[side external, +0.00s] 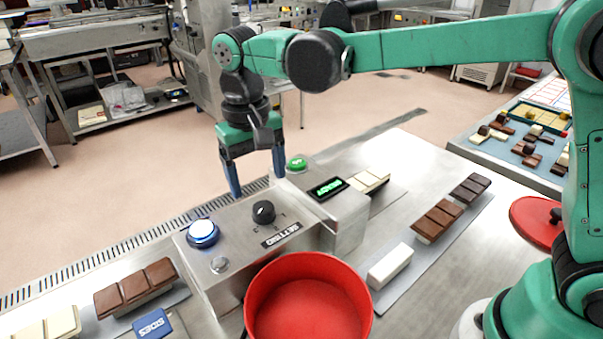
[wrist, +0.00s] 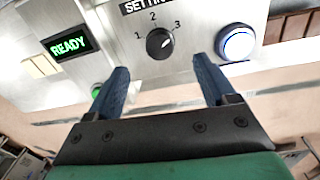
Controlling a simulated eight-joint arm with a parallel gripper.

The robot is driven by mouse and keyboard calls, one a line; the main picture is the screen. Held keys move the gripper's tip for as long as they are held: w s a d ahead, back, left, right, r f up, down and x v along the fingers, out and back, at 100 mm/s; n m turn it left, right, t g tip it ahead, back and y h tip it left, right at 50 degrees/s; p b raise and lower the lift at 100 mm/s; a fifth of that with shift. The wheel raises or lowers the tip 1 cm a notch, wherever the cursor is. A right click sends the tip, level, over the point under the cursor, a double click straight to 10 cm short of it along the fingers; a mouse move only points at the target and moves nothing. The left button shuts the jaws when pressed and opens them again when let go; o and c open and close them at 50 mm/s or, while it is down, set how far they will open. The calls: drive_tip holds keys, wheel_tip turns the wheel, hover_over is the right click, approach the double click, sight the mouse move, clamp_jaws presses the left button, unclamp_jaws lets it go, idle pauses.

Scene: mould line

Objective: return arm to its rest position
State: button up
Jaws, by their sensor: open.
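My gripper (side external: 256,178) has blue fingers spread apart with nothing between them. In the side external view it hangs fingers-down at the far edge of the steel control box (side external: 265,255), near the green button (side external: 297,163). In the wrist view my gripper (wrist: 160,88) points toward the box's panel. The black dial (wrist: 160,43), marked 1, 2 and 3, lies ahead between the fingers, apart from them. The dial (side external: 263,212) also shows in the side external view. The blue-lit button (wrist: 237,43) is beside the right finger. The display (wrist: 68,44) reads READY.
A red bowl (side external: 309,300) stands in front of the box. Chocolate bars (side external: 437,220) and a white bar (side external: 389,266) lie on a strip to the right. More bars (side external: 135,288) and a blue SIDES sign (side external: 152,324) are at left. The space above the bench is open.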

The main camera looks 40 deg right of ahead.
drive_tip(key=shift+d, duration=0.1)
drive_tip(key=s+d+t, duration=0.2)
drive_tip(key=s+d, duration=0.1)
drive_tip(key=d, duration=0.1)
drive_tip(key=s+d+t, duration=0.2)
drive_tip(key=s+d, duration=0.1)
drive_tip(key=d, duration=0.1)
drive_tip(key=s+d+t, duration=0.2)
drive_tip(key=s+d, duration=0.1)
drive_tip(key=d, duration=0.1)
drive_tip(key=shift+s+n+t+y, duration=0.15)
drive_tip(key=shift+n+t+y, duration=0.15)
drive_tip(key=shift+n+y, duration=0.1)
drive_tip(key=shift+s+d+f+t, duration=0.3)
drive_tip(key=shift+d+f, duration=0.05)
